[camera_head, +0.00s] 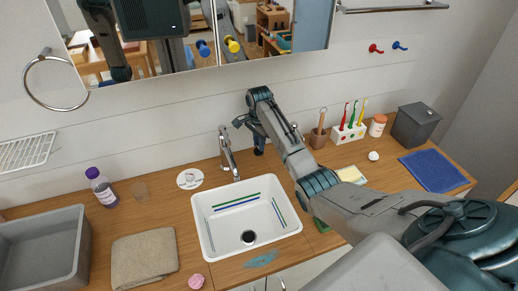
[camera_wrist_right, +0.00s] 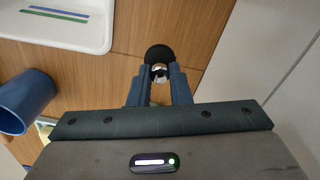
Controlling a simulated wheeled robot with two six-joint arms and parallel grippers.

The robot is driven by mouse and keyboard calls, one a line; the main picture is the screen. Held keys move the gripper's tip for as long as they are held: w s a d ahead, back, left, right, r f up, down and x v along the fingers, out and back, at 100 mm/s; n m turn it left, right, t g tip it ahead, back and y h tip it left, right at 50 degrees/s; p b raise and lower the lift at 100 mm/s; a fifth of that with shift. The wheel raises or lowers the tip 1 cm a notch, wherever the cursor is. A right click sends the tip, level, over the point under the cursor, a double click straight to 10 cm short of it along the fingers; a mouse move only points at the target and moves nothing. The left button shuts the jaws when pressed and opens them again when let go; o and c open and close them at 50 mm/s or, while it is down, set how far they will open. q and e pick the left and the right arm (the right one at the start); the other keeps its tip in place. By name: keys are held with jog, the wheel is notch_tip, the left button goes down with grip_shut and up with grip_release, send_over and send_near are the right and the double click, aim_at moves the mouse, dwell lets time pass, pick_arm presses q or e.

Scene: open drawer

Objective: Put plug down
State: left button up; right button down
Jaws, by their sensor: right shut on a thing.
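The plug (camera_wrist_right: 158,54) is a black round disc with a small shiny metal part. In the right wrist view it sits between the tips of my right gripper (camera_wrist_right: 159,76), which is shut on it. Bare wooden counter shows behind it. In the head view my right gripper (camera_head: 259,146) is by the wall, right of the faucet and behind the sink's back right corner; the plug is too small to make out there. The white sink (camera_head: 206,238) has a dark round drain (camera_head: 248,238) near its front. My left gripper is not in view.
The faucet (camera_head: 229,155) stands left of my right gripper. A blue cup (camera_wrist_right: 26,100) shows left in the wrist view. A toothbrush holder (camera_head: 348,134) and a grey box (camera_head: 414,124) stand farther right. A folded towel (camera_head: 145,258) lies left of the sink.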

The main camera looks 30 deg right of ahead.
jog(key=f, duration=0.2)
jog(key=f+p, duration=0.1)
jog(key=shift+w+d+f, duration=0.1)
jog(key=shift+w+f, duration=0.1)
jog(key=shift+f, duration=0.65)
jog(key=c, duration=1.3)
grip_release()
jog(key=shift+f, duration=0.1)
jog(key=shift+c, duration=0.2)
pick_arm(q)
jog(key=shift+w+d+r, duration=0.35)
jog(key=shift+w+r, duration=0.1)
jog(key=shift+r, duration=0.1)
